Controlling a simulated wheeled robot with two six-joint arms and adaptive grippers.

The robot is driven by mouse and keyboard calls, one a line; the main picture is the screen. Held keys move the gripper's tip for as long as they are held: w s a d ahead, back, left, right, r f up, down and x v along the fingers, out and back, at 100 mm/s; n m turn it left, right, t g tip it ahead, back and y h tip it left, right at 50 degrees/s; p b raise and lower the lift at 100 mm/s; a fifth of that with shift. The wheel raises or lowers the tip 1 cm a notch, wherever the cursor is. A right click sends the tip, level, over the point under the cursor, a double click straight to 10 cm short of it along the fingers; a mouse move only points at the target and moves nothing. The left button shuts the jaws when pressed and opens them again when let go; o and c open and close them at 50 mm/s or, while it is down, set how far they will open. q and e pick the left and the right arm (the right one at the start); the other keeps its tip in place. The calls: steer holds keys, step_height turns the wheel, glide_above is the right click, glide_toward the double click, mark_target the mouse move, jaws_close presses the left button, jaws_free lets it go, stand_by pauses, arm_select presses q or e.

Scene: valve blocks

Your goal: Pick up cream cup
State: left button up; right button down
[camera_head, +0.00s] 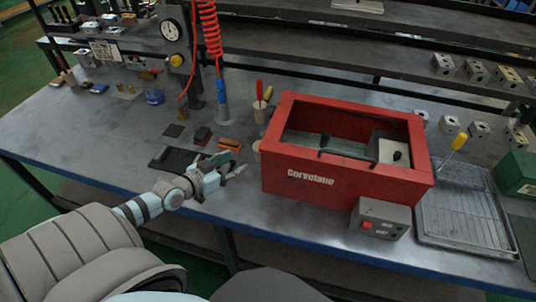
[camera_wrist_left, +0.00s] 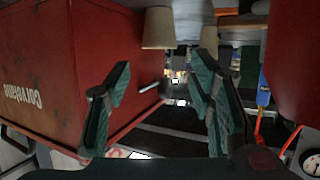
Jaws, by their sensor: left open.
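A cream cup (camera_head: 257,150) stands on the table against the left side of the red box, partly hidden by the box in the head view. In the left wrist view, which is upside down, a cream cup (camera_wrist_left: 158,28) shows at the top beside the box, beyond my fingers. A second pale cup (camera_head: 259,111) farther back holds red- and yellow-handled tools. My left gripper (camera_head: 232,163) is open and empty, in front of and left of the nearer cup, apart from it. Its two green-padded fingers show in the wrist view (camera_wrist_left: 160,82). My right gripper is not in view.
The red box (camera_head: 318,178) stands close right of my left gripper. A grey control box (camera_head: 381,218) and metal tray (camera_head: 462,210) lie farther right. A dark tray (camera_head: 172,159) and small blocks (camera_head: 229,145) lie nearby. A gauge stand (camera_head: 192,70) rises behind.

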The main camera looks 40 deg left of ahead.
mark_target(256, 151)
arm_select(q)
steer(key=b+x, duration=0.3)
steer(key=x, duration=0.4)
steer(key=shift+f, duration=0.2)
steer(key=b+x, duration=0.2)
steer(key=x, duration=0.3)
steer(key=shift+w+d+r, duration=0.1)
steer(key=shift+w, duration=0.1)
steer(key=shift+r, duration=0.1)
steer(key=c, duration=0.9)
steer(key=shift+o, duration=0.2)
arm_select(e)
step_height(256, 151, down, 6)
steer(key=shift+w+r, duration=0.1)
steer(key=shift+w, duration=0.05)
